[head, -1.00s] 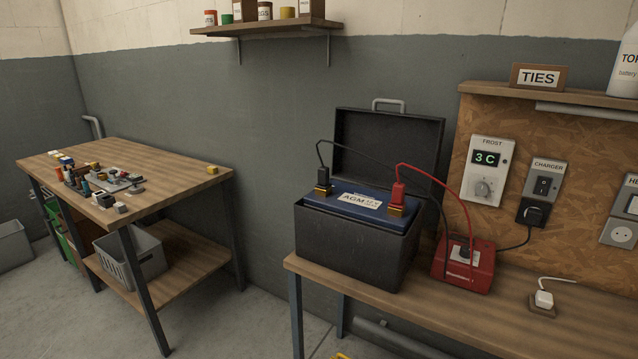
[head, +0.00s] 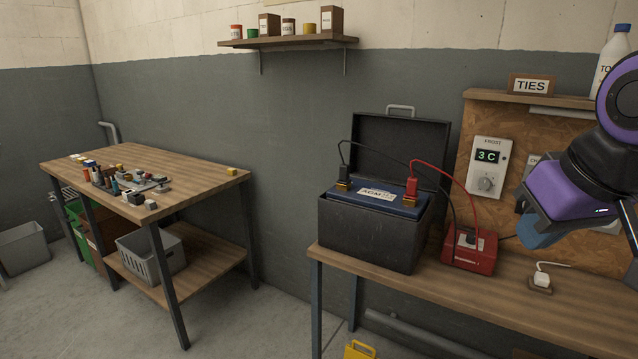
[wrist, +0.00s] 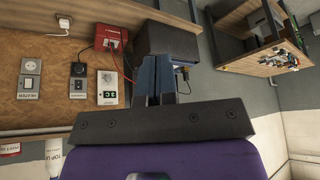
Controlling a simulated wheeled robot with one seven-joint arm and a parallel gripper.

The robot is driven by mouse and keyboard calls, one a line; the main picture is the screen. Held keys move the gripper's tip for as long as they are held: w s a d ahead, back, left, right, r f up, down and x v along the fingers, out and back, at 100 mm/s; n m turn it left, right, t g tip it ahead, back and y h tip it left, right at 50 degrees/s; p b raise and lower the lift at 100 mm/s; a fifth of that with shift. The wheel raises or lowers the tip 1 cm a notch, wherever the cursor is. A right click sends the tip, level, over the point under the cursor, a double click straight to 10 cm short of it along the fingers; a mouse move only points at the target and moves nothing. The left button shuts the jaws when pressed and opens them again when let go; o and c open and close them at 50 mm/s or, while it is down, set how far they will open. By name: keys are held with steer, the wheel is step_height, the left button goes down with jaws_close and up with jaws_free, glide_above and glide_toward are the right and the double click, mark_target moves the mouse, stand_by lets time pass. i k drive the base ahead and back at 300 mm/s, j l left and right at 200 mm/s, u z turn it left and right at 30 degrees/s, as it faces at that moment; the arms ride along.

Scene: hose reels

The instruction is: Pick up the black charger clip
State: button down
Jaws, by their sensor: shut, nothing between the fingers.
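The black charger clip (head: 344,178) stands upright on the left post of the blue AGM battery (head: 378,196) in the head view, with a black cable looping from its top. A red clip (head: 411,187) sits on the right post. The battery is in an open black box (head: 364,234) on the bench. My gripper (head: 538,238) is at the right of the head view, well apart from the clip. Its blue fingers, also in the wrist view (wrist: 157,75), are shut with nothing between them. In the wrist view they cover part of the battery area, and the clip is too small to make out surely.
The red charger (head: 469,251) stands right of the box, its cables looping over the battery. The box's raised lid (head: 400,145) stands behind. A white plug (head: 541,280) lies on the bench (head: 500,310). A shelf with a TIES box (head: 530,86) hangs above. Another workbench (head: 200,175) stands left.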

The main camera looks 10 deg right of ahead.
mark_target(344, 169)
steer(key=i+j+z, duration=0.1)
steer(key=i+j, duration=1.3)
steer(key=i+j+z, duration=0.15)
steer(key=i+j, duration=0.55)
steer(key=j, duration=0.2)
